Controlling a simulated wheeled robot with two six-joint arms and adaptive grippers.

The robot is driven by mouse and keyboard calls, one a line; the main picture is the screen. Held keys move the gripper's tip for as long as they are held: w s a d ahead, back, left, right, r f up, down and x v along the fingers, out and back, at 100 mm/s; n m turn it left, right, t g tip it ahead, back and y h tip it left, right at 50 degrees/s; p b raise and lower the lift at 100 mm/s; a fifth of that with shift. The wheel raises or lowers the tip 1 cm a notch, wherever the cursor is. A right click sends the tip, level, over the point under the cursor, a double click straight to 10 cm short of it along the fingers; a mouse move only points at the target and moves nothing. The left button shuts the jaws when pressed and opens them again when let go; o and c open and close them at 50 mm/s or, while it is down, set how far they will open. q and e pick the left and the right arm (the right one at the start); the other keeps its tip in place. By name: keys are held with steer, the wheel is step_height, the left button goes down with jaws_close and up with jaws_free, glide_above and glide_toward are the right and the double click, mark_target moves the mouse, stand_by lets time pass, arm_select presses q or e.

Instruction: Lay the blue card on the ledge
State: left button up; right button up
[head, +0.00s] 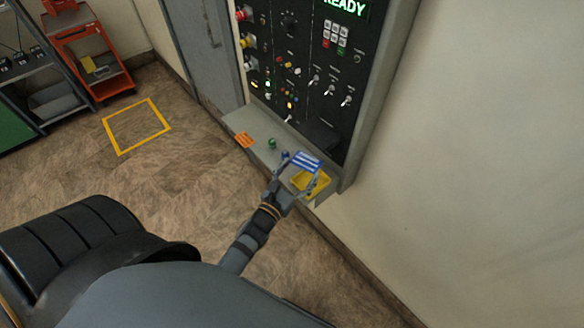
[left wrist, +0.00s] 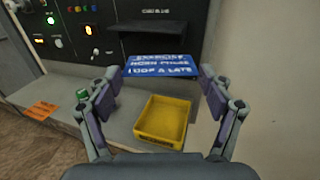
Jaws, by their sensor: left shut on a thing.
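The blue card (head: 306,163) has white lettering. It spans between the fingertips of my left gripper (head: 289,178), which is shut on it. In the left wrist view the card (left wrist: 162,66) lies face up between the fingers of the gripper (left wrist: 163,76). It appears above the grey ledge (left wrist: 113,128), over or just behind the yellow tray; the exact height is hard to tell. The ledge (head: 258,130) runs along the foot of the black control panel. My right gripper is not in view.
The open yellow tray (left wrist: 160,118) sits empty at the ledge's right end. Bare ledge shows between these things. The panel (head: 300,75) rises behind; a plain wall (head: 480,150) stands right.

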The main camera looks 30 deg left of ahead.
arm_select(q)
steer(key=s+a+r+m+h+p, duration=0.1)
steer(key=s+a+h, duration=0.15)
steer(key=a, duration=0.35)
steer(key=s+a+r+m+g+h+p, duration=0.1)
steer(key=s+a+p, duration=0.15)
steer(key=a, duration=0.25)
steer(key=s+a+r+m+h+p, duration=0.1)
steer(key=s+a+m+h, duration=0.1)
steer(key=s+a, duration=0.3)
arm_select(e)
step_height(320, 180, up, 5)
arm_select(q)
steer(key=w+d+f+b, duration=0.1)
steer(key=w+f+b, duration=0.3)
steer(key=w, duration=0.1)
steer(key=w+d+f+b, duration=0.1)
steer(key=w+f+b, duration=0.3)
steer(key=w+b, duration=0.1)
steer(key=w+d+f+b, duration=0.1)
steer(key=w+f+b, duration=0.3)
steer(key=f, duration=0.1)
steer(key=shift+w+d+f+b, duration=0.1)
steer(key=shift+w+d+b, duration=0.05)
steer(key=shift+w+b, duration=0.25)
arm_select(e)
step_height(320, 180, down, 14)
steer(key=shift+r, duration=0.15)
